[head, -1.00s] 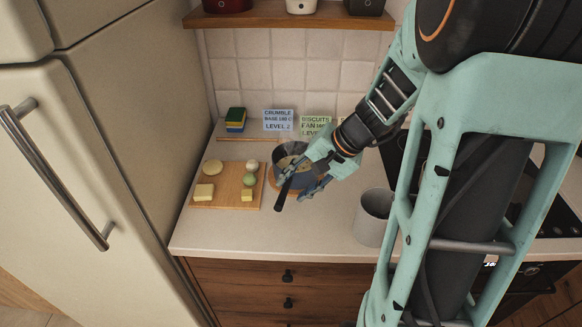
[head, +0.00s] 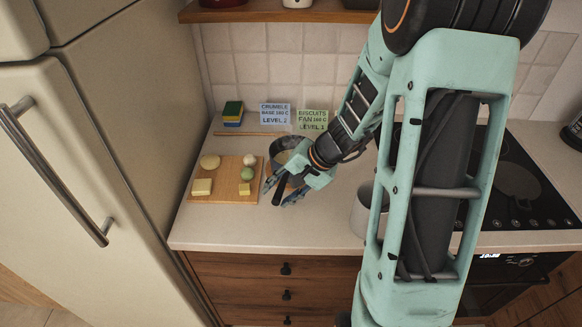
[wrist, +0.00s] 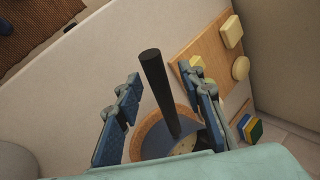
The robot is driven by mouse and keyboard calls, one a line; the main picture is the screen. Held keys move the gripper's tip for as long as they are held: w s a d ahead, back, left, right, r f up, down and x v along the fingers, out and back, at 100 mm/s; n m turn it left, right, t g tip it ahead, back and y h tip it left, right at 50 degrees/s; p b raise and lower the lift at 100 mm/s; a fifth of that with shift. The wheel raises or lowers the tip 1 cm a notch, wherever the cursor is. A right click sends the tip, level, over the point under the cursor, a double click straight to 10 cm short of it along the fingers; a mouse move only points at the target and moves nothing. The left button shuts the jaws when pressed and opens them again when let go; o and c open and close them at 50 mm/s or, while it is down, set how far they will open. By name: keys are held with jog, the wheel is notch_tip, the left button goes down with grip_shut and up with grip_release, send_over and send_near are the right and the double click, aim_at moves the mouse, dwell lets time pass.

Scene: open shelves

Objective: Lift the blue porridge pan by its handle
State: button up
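The blue porridge pan (head: 283,146) stands on the counter on a round wooden board (wrist: 182,108), with pale contents inside. My arm partly hides it in the head view. Its black handle (wrist: 157,85) sticks out toward the front of the counter, and it also shows in the head view (head: 278,193). My gripper (head: 277,197) is open above the pan's near side. In the wrist view the handle lies between the two spread fingers of my gripper (wrist: 160,78), with a gap on each side. I cannot tell the height between fingers and handle.
A cutting board (head: 223,188) with pale blocks and balls lies left of the pan. A grey canister (head: 361,214) stands to the right, partly behind my arm. Cards (head: 275,113), a sponge stack (head: 233,112) and a thin rod are behind. The front counter is clear.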

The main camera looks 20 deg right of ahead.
grip_shut()
jog(key=shift+r, duration=0.1)
